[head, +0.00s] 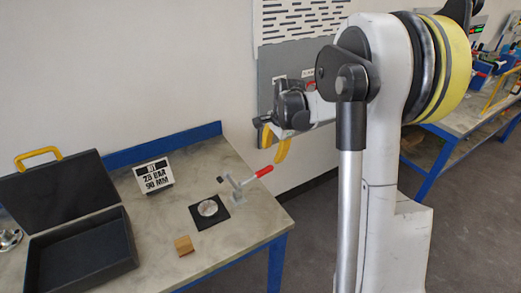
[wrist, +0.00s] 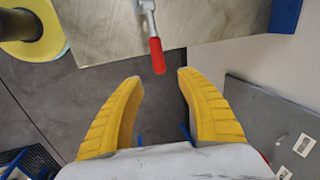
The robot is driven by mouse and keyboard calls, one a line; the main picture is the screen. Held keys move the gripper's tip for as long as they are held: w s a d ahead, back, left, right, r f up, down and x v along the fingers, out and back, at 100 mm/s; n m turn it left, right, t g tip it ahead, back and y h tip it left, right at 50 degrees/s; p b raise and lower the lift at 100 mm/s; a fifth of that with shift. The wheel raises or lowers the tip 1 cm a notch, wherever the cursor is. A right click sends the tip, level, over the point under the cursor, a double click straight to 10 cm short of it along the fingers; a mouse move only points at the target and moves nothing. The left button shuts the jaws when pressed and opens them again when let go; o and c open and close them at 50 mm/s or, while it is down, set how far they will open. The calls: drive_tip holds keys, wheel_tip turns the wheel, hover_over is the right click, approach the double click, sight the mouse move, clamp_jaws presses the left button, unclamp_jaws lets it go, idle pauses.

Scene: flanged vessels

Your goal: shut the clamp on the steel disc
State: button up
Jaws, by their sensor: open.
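The steel disc (head: 208,208) lies on a black square mat (head: 222,217) on the bench. The toggle clamp (head: 238,188) stands beside it, with its red-tipped handle (head: 264,171) slanting up to the right. In the wrist view the red handle (wrist: 157,56) points down towards the space between my fingers. My gripper (head: 274,142) is at the bench's right edge, above and right of the handle in the head view. Its yellow fingers (wrist: 160,76) are open and empty, with the handle tip just beyond them. The disc is outside the wrist view.
A wooden block (head: 184,245) lies in front of the mat. A sign (head: 153,175) reading 25 BAR 90 MM stands behind it. An open black case (head: 75,262) is at left. A blue rail (head: 165,143) edges the bench's back.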

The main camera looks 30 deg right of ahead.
sight(268, 168)
drive_tip(key=b+x, duration=0.3)
drive_tip(key=x, duration=0.7)
drive_tip(key=shift+s+a+f, duration=0.1)
drive_tip(key=shift+f, duration=0.25)
clamp_jaws()
